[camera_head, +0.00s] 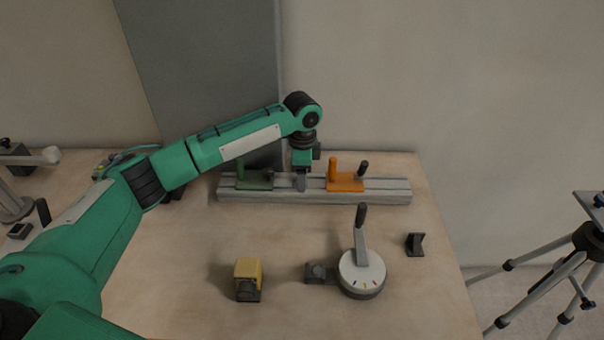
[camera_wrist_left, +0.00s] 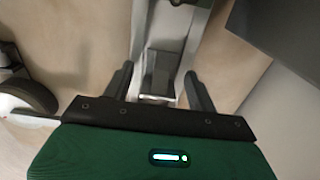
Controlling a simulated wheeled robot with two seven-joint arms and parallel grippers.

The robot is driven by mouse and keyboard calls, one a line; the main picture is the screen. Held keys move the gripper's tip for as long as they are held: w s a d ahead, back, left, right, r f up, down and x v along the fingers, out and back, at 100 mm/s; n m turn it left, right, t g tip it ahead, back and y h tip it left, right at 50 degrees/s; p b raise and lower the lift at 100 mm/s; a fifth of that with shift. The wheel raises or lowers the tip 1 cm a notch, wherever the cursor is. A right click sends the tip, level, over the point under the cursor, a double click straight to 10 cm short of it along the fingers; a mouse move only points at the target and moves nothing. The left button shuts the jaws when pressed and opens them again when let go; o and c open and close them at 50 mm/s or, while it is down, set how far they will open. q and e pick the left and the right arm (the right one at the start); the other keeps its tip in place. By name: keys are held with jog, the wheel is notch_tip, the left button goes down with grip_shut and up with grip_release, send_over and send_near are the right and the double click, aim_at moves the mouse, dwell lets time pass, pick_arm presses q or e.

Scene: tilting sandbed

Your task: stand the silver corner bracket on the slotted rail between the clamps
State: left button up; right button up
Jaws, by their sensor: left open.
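The slotted rail (camera_head: 315,196) lies across the back of the table. A green clamp (camera_head: 254,181) sits on its left part and an orange clamp (camera_head: 345,181) right of the middle. The silver corner bracket (camera_head: 301,183) is at the rail between the two clamps, partly hidden under my left gripper (camera_head: 301,174). In the left wrist view the bracket (camera_wrist_left: 162,74) lies between the open fingers of the left gripper (camera_wrist_left: 160,90), with a gap on each side. It appears to rest on the rail (camera_wrist_left: 139,35). My right gripper is not in view.
A yellow block (camera_head: 248,275) and a round dial with an upright lever (camera_head: 361,272) stand at the front. A small black angled piece (camera_head: 415,243) lies to the right. A grey panel (camera_head: 215,70) stands behind; a tripod (camera_head: 560,255) is off the table's right side.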

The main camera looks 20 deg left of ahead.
pick_arm(q)
notch_tip(320, 180, up, 12)
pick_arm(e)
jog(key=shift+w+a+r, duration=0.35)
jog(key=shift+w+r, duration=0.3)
pick_arm(q)
jog(key=shift+r, duration=0.1)
